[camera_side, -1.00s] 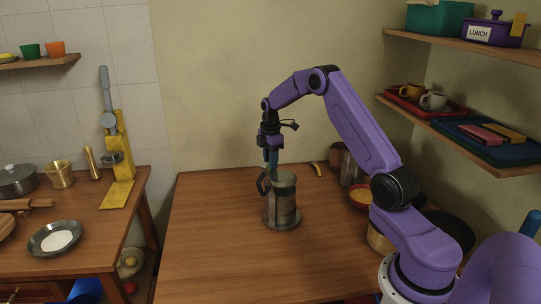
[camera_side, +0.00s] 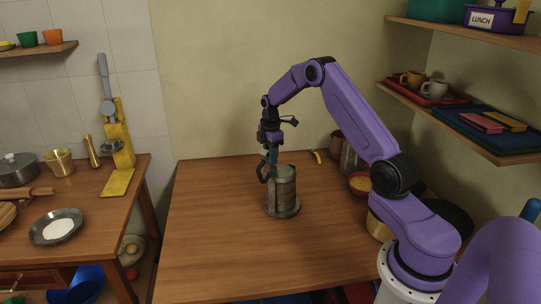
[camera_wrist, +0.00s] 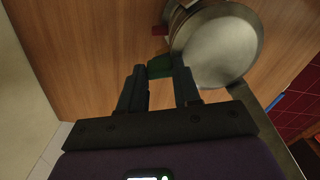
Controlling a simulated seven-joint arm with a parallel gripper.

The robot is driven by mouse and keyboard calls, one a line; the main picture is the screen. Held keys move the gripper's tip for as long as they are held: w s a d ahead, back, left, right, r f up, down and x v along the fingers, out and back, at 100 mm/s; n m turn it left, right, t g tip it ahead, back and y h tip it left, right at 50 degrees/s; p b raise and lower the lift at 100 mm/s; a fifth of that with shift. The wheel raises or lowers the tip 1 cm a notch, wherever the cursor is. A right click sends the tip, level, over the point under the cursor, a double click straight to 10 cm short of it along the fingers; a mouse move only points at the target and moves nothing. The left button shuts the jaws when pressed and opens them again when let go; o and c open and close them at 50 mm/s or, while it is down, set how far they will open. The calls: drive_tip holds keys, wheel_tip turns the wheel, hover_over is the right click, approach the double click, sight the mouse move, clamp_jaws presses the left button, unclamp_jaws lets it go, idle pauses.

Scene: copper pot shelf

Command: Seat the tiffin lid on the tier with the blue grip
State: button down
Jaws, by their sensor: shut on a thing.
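A grey metal tiffin stack (camera_side: 285,190) stands upright on the table, on a round dish-like base (camera_side: 293,210). Its round smooth metal top (camera_wrist: 220,45) fills the upper middle of the wrist view and looks like the lid. A green grip (camera_wrist: 160,67) sits at the left of that top. My gripper (camera_wrist: 159,75) is shut on the green grip; in the side view it points down at the stack's upper left. A red grip (camera_wrist: 159,31) shows beyond, lower down. A dark loop handle (camera_side: 262,172) stands out left of the stack. I cannot make out a blue grip.
Metal vessels (camera_side: 349,160) and a bowl of yellow food (camera_side: 360,184) stand right of the stack near my arm. A small yellow-handled thing (camera_side: 318,157) lies near the wall. The table's left and front (camera_side: 220,240) are clear.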

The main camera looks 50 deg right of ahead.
drive_tip(key=c, duration=0.7)
unclamp_jaws()
wheel_tip(320, 180, up, 17)
drive_tip(key=s+a+r, duration=0.2)
drive_tip(key=s+a, duration=0.1)
drive_tip(key=a, duration=1.3)
drive_tip(key=s+a+f, duration=0.1)
drive_tip(key=s+a, duration=0.7)
drive_tip(key=s, duration=0.3)
drive_tip(key=s+a+f, duration=0.1)
drive_tip(key=s+a, duration=0.7)
drive_tip(key=s, duration=0.3)
drive_tip(key=shift+m, duration=0.3)
drive_tip(key=s+f, duration=0.1)
drive_tip(key=s, duration=0.3)
drive_tip(key=s+d+f, duration=0.1)
drive_tip(key=s, duration=0.4)
drive_tip(key=s+f, duration=0.1)
drive_tip(key=s, duration=0.3)
drive_tip(key=shift+s+d+f, duration=0.2)
drive_tip(key=shift+s+d, duration=0.1)
drive_tip(key=shift+d, duration=0.1)
